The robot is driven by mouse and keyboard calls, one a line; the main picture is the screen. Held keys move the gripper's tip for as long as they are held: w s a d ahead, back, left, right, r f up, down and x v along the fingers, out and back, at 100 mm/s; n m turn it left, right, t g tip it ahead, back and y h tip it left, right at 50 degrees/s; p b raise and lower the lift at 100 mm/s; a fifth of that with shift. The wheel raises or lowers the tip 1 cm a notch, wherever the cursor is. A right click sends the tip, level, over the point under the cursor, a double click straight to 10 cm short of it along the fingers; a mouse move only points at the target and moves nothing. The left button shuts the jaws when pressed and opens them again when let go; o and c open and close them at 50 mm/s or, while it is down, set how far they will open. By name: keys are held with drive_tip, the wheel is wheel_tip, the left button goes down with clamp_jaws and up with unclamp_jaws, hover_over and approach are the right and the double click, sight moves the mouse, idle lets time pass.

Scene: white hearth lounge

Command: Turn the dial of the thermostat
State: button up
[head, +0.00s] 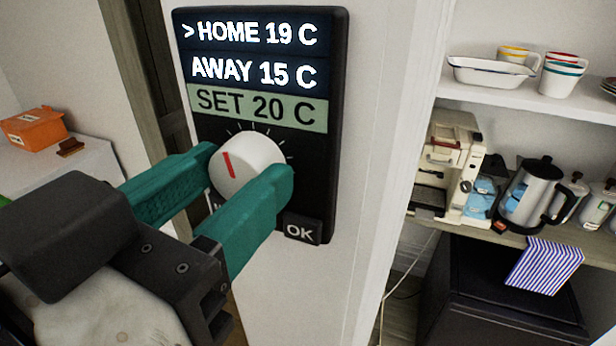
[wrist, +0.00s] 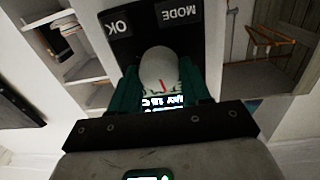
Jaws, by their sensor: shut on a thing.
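The thermostat (head: 328,165) is a tall black panel on a white wall face. Its screen reads HOME 19 C with an arrow beside it, AWAY 15 C, and SET 20 C on a green strip. The white round dial (head: 247,160) has a red mark pointing up and slightly left. An OK button (head: 302,229) sits at lower right. My gripper (head: 248,168), with teal fingers, is shut on the dial, one finger on each side. The wrist view shows the dial (wrist: 158,68) between the fingers, with the MODE button (wrist: 180,14) beyond. In the head view the fingers mostly hide that button.
At right, a shelf (head: 530,98) holds cups and dishes. Below it, a coffee machine (head: 447,165) and a steel kettle (head: 530,195) stand on a counter with a striped cloth (head: 543,266). An orange box (head: 34,128) sits on a white surface at left.

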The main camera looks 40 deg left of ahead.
drive_tip(key=shift+m+b, duration=0.5)
drive_tip(key=shift+m, duration=0.4)
drive_tip(key=o, duration=1.1)
drive_tip(key=shift+c, duration=0.2)
drive_tip(key=s+d+b, duration=0.1)
drive_tip(key=s+d, duration=0.1)
drive_tip(key=s, duration=0.8)
drive_tip(key=shift+s+r+b, duration=0.15)
drive_tip(key=shift+s+b, duration=0.15)
drive_tip(key=shift+b, duration=0.05)
